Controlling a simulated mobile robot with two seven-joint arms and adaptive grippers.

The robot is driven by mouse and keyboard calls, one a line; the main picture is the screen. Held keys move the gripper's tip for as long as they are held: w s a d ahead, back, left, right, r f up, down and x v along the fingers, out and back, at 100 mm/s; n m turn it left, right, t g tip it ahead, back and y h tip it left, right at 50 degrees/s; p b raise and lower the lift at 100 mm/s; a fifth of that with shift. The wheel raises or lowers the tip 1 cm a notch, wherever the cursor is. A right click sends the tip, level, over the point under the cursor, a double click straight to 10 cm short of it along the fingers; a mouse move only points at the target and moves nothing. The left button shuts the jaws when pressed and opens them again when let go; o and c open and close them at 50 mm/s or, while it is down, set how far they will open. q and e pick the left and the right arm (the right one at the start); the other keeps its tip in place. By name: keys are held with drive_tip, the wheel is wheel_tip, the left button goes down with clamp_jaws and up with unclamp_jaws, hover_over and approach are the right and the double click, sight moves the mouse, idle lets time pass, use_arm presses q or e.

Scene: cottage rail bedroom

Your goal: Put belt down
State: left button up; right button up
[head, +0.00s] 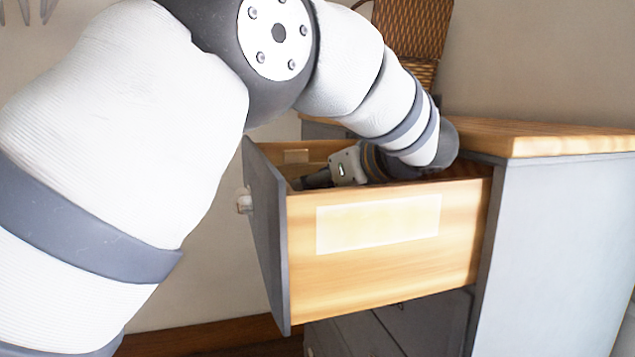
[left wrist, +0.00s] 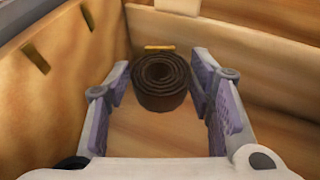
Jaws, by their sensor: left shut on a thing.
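A dark brown belt (left wrist: 161,85), rolled into a tight coil, shows between the fingers in the left wrist view. A small yellowish piece, perhaps its buckle, shows at its far edge. My left gripper (left wrist: 161,95) is shut on the belt, inside the open wooden drawer (head: 380,275). The drawer's pale floor (left wrist: 155,138) shows below the coil; I cannot tell whether the belt touches it. In the head view my left gripper (head: 316,180) is partly hidden by the drawer's side, and the belt is hidden. My right gripper is not in view.
The drawer belongs to a grey dresser (head: 555,255) with a wooden top (head: 545,138). Its grey front panel (head: 265,230) has a round knob (head: 244,200). Wooden drawer walls (left wrist: 235,55) stand close around the gripper. A wicker piece (head: 410,35) stands behind.

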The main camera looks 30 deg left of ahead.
use_arm(q)
drive_tip(key=shift+f, duration=0.25)
drive_tip(key=shift+f, duration=0.4)
drive_tip(key=o, duration=1.4)
drive_tip(key=shift+a+f, duration=0.1)
drive_tip(key=shift+f, duration=0.2)
drive_tip(key=v, duration=0.2)
drive_tip(key=r+v, duration=0.1)
drive_tip(key=v, duration=0.5)
drive_tip(key=shift+a+r, duration=0.2)
drive_tip(key=shift+r, duration=0.1)
